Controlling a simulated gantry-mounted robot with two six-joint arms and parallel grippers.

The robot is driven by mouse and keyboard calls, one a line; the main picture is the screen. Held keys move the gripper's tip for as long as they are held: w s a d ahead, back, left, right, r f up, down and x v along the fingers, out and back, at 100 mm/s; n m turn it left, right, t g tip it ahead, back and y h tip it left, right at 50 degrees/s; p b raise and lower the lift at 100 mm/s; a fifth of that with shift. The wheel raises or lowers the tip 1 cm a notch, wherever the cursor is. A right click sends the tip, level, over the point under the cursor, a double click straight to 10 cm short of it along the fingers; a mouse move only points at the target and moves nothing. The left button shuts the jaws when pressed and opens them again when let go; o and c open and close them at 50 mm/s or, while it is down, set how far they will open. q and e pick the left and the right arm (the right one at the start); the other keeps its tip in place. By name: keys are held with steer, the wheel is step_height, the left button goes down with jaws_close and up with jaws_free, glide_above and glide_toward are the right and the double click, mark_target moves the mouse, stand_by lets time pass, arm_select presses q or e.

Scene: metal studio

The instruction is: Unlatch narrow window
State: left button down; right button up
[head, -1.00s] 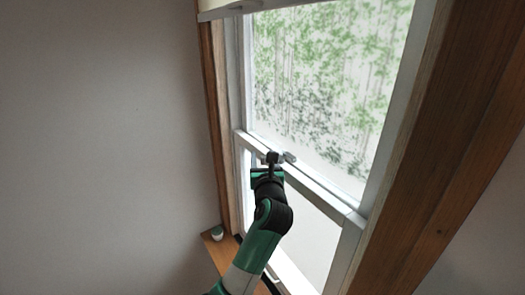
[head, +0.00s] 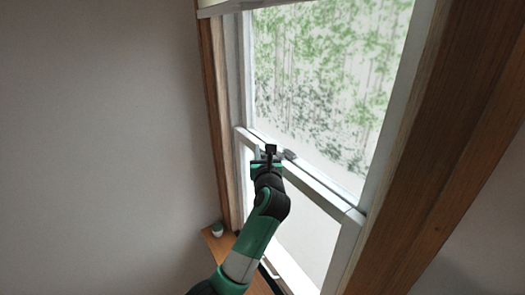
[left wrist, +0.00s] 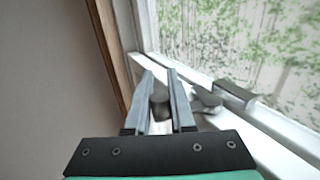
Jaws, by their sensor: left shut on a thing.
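The narrow window (head: 330,80) has a white frame, with a rail (head: 320,185) across its middle where the two sashes meet. A grey metal latch sits on this rail; part of it (head: 290,155) shows just right of my left gripper (head: 270,150). In the left wrist view, the latch (left wrist: 208,100) lies right of the fingers, and its rounded lever end (left wrist: 160,104) is between the two fingers. My left gripper (left wrist: 162,72) is shut on that lever end. In the head view the fingers hide part of the latch. My right gripper is not in view.
A small white and green pot (head: 217,230) stands on the wooden sill (head: 222,246). The plain wall (head: 100,130) at left is clear.

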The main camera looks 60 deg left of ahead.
arm_select(q)
steer(key=n+g+b, duration=0.1)
steer(key=d+n+g+b, duration=0.1)
steer(key=g, duration=0.1)
steer(key=n+g+y, duration=0.1)
steer(key=shift+s+d+f+g+b, duration=0.15)
steer(key=shift+s+f+g+b, duration=0.15)
steer(key=shift+b, duration=0.1)
steer(key=shift+s+d+r+n+g+b, duration=0.1)
steer(key=shift+n+g+b, duration=0.2)
steer(key=shift+g, duration=0.1)
steer(key=shift+r+n+g, duration=0.2)
steer(key=shift+n+g, duration=0.1)
steer(key=shift+g, duration=0.2)
steer(key=shift+s, duration=0.1)
steer(key=shift+d, duration=0.15)
steer(key=c, duration=0.9)
jaws_free()
steer(key=shift+d, duration=0.1)
steer(key=shift+o, duration=0.7)
